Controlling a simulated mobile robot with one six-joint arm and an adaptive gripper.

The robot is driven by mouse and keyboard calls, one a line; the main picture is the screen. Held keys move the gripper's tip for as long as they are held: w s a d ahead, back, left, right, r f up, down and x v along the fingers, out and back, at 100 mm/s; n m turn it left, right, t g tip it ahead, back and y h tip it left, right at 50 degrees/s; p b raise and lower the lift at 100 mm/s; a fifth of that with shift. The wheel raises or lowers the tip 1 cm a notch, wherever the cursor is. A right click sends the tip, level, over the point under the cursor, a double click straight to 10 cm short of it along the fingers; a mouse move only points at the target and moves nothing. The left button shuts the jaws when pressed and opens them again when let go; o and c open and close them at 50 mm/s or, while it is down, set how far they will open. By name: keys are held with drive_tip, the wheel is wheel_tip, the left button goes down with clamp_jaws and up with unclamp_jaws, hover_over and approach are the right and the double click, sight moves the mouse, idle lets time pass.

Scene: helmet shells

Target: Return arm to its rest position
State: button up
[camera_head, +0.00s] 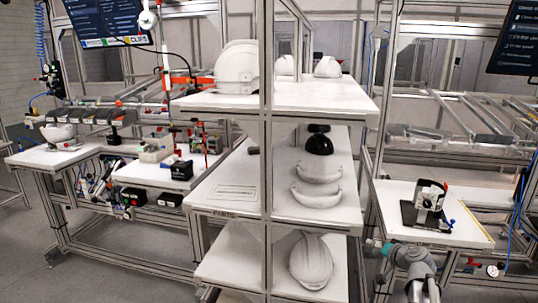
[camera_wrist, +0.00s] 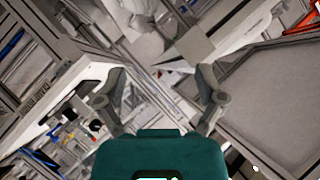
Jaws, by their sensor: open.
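My gripper (camera_wrist: 163,82) shows in the wrist view with its two fingers spread wide apart and nothing between them. In the head view part of my arm shows at the lower right, in front of the right-hand workbench; I cannot make out the fingers there. A black shell (camera_head: 319,143) sits behind the stacked ones.
The rack's front post (camera_head: 267,150) stands left of my arm. The right workbench (camera_head: 395,195) carries a black-based fixture (camera_head: 427,205). The left workbench (camera_head: 140,172) holds small devices and an upturned white shell (camera_head: 58,134). Open floor (camera_head: 110,250) lies at the lower left.

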drive_tip(key=s+a+f+n+g+p, duration=0.2)
drive_tip(key=s+a+g, duration=0.15)
drive_tip(key=a, duration=0.35)
drive_tip(key=s+a+f+n+g+p, duration=0.1)
drive_tip(key=s+a+f+n+g, duration=0.15)
drive_tip(key=s+a, duration=0.4)
drive_tip(key=s+a+g+h+p, duration=0.3)
drive_tip(key=s+a+g, duration=0.3)
drive_tip(key=s, duration=0.4)
drive_tip(key=shift+s+r+n+h, duration=0.2)
drive_tip(key=shift+r+n+h, duration=0.15)
drive_tip(key=shift+r+h, duration=0.05)
drive_tip(key=shift+c, duration=0.3)
drive_tip(key=c, duration=0.5)
